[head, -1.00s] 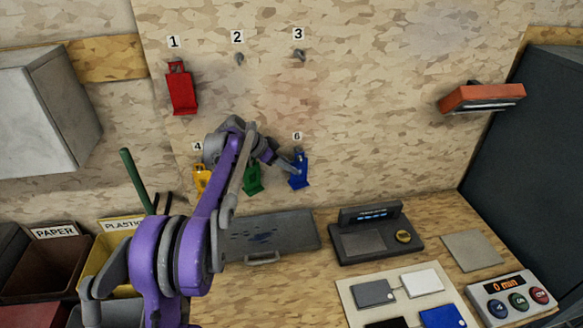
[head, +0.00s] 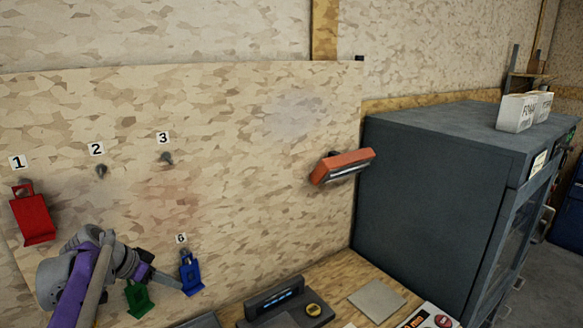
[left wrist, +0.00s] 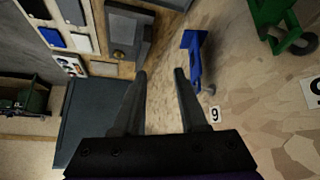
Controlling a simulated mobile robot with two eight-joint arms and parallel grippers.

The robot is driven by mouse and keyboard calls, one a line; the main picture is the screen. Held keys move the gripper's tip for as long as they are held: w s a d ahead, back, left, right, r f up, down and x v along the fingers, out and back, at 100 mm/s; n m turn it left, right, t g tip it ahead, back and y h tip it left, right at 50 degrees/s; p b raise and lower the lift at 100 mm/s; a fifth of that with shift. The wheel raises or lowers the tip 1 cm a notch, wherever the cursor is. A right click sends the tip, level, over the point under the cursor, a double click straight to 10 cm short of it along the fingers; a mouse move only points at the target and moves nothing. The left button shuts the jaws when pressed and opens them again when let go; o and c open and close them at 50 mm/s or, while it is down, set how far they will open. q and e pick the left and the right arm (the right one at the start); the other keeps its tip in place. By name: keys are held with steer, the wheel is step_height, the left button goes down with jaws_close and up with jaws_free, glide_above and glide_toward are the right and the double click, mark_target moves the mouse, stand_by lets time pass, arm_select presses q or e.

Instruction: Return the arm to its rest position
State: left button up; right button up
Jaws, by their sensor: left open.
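My left gripper (head: 168,279) is at the lower left of the head view, close to the wall board. In the left wrist view its two fingers (left wrist: 160,75) are apart with nothing between them. A blue padlock-like tag (head: 190,273) hangs under label 6, just beyond the fingertips; it also shows in the left wrist view (left wrist: 194,58), beside the right-hand finger. I cannot tell whether they touch. A green tag (head: 138,299) hangs partly behind my arm; it shows in the left wrist view (left wrist: 275,20). A red tag (head: 33,219) hangs at hook 1. My right gripper is out of view.
Hooks 2 (head: 101,170) and 3 (head: 167,157) are bare. An orange-red fixture (head: 343,167) juts from the board. A dark grey cabinet (head: 430,190) stands at the right. A bench device (head: 275,298) and a flat square plate (head: 377,299) lie below.

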arm_select(q)
steer(key=s+d+f+n+y, duration=0.1)
steer(key=s+d+f+n, duration=0.15)
steer(key=s+d, duration=0.4)
steer(key=s+d+f+n+y, duration=0.1)
steer(key=s+d+f+y, duration=0.15)
steer(key=s+d, duration=0.4)
steer(key=s+d+f+n, duration=0.1)
steer(key=s+f, duration=0.3)
steer(key=s, duration=0.3)
steer(key=s+d+f+n+y, duration=0.1)
steer(key=s+f, duration=0.4)
steer(key=s, duration=0.3)
steer(key=shift+f, duration=0.3)
steer(key=shift+a+n, duration=0.1)
steer(key=shift+n, duration=0.15)
stand_by(0.9)
